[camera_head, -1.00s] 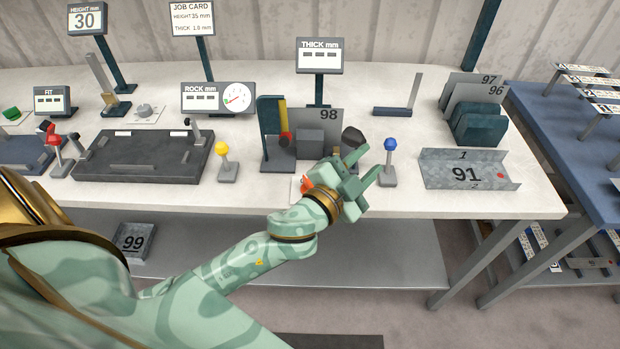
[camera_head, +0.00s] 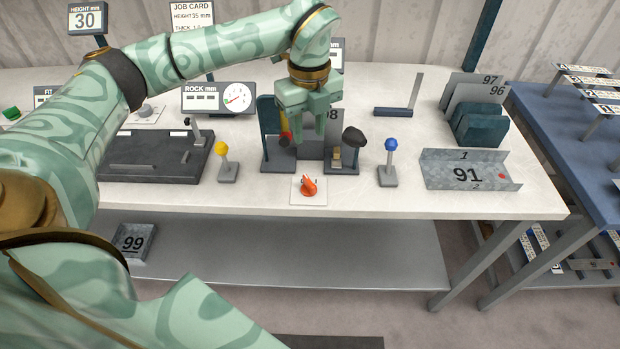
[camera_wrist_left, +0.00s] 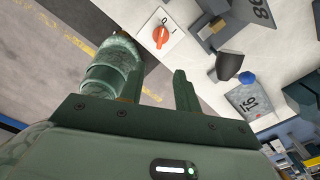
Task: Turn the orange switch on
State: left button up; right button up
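The orange switch (camera_head: 307,187) is a small knob on a white plate near the table's front edge; it also shows in the left wrist view (camera_wrist_left: 161,37). The plate has small marks beside the knob; I cannot tell for sure which one it points to. My left gripper (camera_head: 310,134) is raised above the bender with number 98, behind and above the switch and apart from it. Its fingers point down with a gap between them, and it is empty. In the left wrist view the switch lies beyond the fingers. My right gripper is not in view.
The bender (camera_head: 312,145) stands right behind the switch. A yellow-knobbed lever (camera_head: 222,150) is to its left and a blue-knobbed lever (camera_head: 390,145) to its right. A grey channel part 91 (camera_head: 440,170) lies farther right. The table around the switch plate is clear.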

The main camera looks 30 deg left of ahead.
aim_at(310, 182)
pick_arm(q)
notch_tip(310, 182, down, 15)
jog(key=b, duration=0.2)
jog(key=shift+d+f+b, duration=0.1)
jog(key=shift+f+b, duration=0.05)
jog(key=shift+b, duration=0.25)
grip_shut()
